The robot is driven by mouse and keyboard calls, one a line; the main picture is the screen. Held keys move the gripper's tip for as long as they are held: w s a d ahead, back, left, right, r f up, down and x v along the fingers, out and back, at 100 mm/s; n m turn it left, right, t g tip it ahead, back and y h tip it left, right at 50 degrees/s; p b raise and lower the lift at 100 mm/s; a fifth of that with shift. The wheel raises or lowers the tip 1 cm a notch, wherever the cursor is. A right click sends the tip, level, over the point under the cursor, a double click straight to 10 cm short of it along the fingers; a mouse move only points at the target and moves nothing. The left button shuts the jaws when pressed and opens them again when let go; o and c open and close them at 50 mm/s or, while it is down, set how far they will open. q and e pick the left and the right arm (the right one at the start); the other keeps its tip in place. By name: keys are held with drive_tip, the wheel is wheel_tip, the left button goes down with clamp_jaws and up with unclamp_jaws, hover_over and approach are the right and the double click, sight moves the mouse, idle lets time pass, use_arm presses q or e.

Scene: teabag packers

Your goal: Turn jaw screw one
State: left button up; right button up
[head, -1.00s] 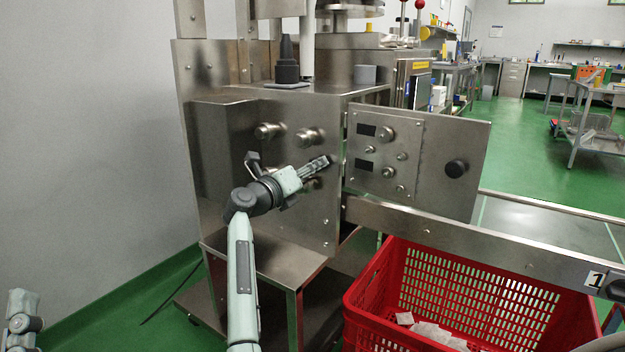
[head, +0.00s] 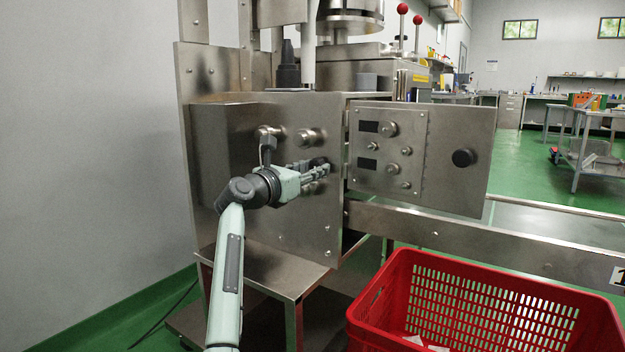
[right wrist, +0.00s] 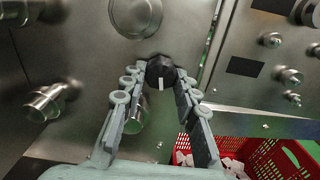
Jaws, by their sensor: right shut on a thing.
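A black knob with a white mark (right wrist: 161,72) sits on the steel front of the machine. In the right wrist view it is between the two fingertips of my right gripper (right wrist: 161,80), which is shut on it. In the head view my right gripper (head: 322,170) reaches the machine front from the left and hides most of this knob. Round steel screw heads stand around it: one at upper left (head: 268,132), one above (head: 307,137), and one below, partly behind the gripper (head: 313,187). No lettering shows which is screw one. My left gripper is out of view.
A hinged control panel (head: 428,150) with small knobs and a larger black knob stands open close to the right of my gripper. A steel rail (head: 480,236) runs below it. A red crate (head: 500,270) with pale packets stands in front.

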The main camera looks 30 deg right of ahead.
drive_tip(key=shift+m, duration=0.4)
drive_tip(key=o, duration=1.2)
drive_tip(key=shift+c, duration=0.2)
drive_tip(key=v, duration=1.2)
